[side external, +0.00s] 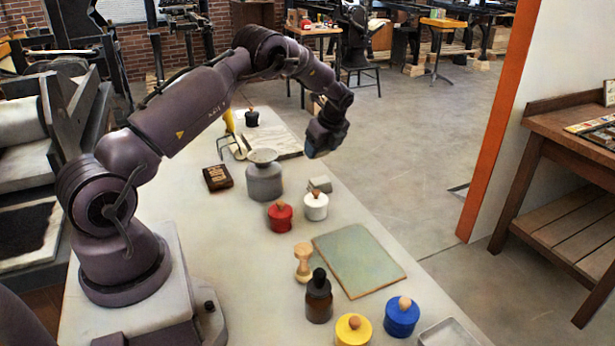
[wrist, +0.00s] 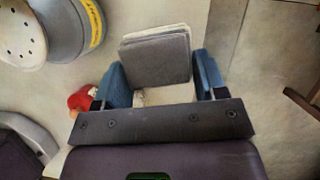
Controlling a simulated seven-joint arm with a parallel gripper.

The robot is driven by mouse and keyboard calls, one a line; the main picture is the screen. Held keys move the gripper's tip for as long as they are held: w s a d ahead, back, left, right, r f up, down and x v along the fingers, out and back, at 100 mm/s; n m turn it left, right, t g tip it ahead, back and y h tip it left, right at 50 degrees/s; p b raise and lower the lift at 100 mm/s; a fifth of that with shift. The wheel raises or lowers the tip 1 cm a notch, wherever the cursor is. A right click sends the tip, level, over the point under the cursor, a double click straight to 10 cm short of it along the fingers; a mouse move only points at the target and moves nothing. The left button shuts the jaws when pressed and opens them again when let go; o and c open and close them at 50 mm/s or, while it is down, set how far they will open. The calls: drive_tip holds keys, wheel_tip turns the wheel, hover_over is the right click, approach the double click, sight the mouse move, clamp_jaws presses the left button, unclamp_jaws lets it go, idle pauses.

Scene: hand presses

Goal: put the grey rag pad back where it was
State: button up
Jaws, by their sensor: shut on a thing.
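The grey rag pad (wrist: 156,62) is a thick, squarish grey slab with a paler far edge, seen in the wrist view. It sits between the two blue fingers of my gripper (wrist: 163,80), which is shut on it. In the side view my gripper (side external: 316,152) points down above the table, behind the white pot. A small grey block (side external: 320,184) shows below the gripper there, by the white pot. I cannot tell whether this block is the same pad. The fingers hide the pad's sides.
A white pot (side external: 315,206) and a red pot (side external: 280,216) stand close to the grey block. A grey jug (side external: 264,180) is to the left. A green-grey board (side external: 358,260), a dark bottle (side external: 319,300), yellow and blue pots stand nearer. The table's right edge is close.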

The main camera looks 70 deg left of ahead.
drive_tip(key=s+a+m+t, duration=0.1)
drive_tip(key=a+m, duration=0.1)
drive_tip(key=a, duration=0.3)
wheel_tip(320, 180, down, 10)
drive_tip(key=shift+r, duration=0.2)
drive_tip(key=shift+f, duration=0.1)
drive_tip(key=o, duration=0.9)
